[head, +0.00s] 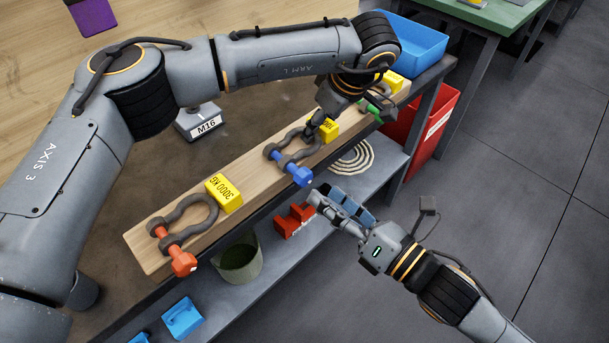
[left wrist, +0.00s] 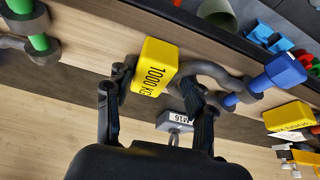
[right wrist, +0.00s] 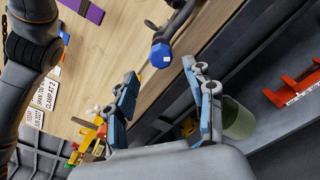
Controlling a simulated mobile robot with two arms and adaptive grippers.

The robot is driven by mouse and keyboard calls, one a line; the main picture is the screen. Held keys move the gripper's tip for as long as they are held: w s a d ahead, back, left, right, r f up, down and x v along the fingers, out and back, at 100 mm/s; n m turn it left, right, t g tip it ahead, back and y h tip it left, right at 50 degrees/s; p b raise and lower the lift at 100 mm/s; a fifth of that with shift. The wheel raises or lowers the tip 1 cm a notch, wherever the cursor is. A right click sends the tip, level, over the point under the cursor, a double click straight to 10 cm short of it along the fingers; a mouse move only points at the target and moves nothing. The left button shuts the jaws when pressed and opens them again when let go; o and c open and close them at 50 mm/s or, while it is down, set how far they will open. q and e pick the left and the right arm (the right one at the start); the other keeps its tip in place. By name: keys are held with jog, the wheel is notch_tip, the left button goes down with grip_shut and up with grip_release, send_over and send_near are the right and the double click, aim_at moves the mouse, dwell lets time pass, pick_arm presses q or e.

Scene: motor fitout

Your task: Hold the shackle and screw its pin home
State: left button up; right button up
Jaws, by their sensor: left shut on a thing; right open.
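The shackle (head: 283,153) with the blue pin (head: 299,174) lies on a wooden beam (head: 250,200). The pin passes through the shackle's eyes, and its blue head sticks out past the beam's front edge. My left gripper (head: 318,122) is shut at the shackle's bow. In the left wrist view the bow (left wrist: 215,72) meets one finger, and a yellow 1000 KG block (left wrist: 152,68) also sits between the fingers. My right gripper (head: 335,200) is open and empty, below and right of the blue head. In the right wrist view the blue head (right wrist: 160,55) shows beyond the spread fingertips (right wrist: 165,88).
A red-pinned shackle (head: 190,222) and a 3000 KG block (head: 224,192) sit on the beam's near end; a green pin (head: 373,112) is farther along. A lower shelf holds a bucket (head: 240,262) and red part (head: 294,220). Open floor lies at right.

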aim_at(307, 181)
jog(key=x, duration=0.7)
jog(key=shift+f, duration=0.1)
grip_shut()
